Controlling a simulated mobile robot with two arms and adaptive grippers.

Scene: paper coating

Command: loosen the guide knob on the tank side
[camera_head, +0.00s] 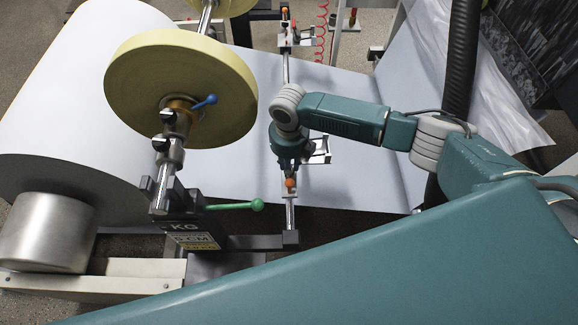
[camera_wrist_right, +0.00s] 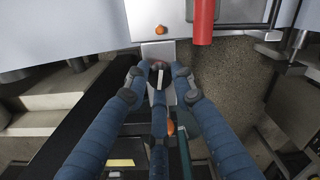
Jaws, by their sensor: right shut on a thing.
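My right gripper (camera_head: 290,162) reaches down onto the near end of the guide bar (camera_head: 289,215). In the right wrist view its three blue fingers (camera_wrist_right: 158,76) are closed together on the guide knob, which the fingertips mostly hide. A pale metal bracket (camera_wrist_right: 158,50) shows just past the fingertips. An orange knob (camera_head: 290,183) stands just below the gripper in the head view. In the wrist view one orange knob (camera_wrist_right: 161,29) lies beyond the fingertips and another orange part (camera_wrist_right: 170,127) shows between the fingers. My left gripper is not in view.
A large white paper roll (camera_head: 70,95) and a yellow tape roll (camera_head: 180,88) stand at the left. A green-knobbed lever (camera_head: 257,204) sticks out near the gripper. The white paper web (camera_head: 365,175) spreads behind my arm. A red cylinder (camera_wrist_right: 204,22) stands beyond the fingers.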

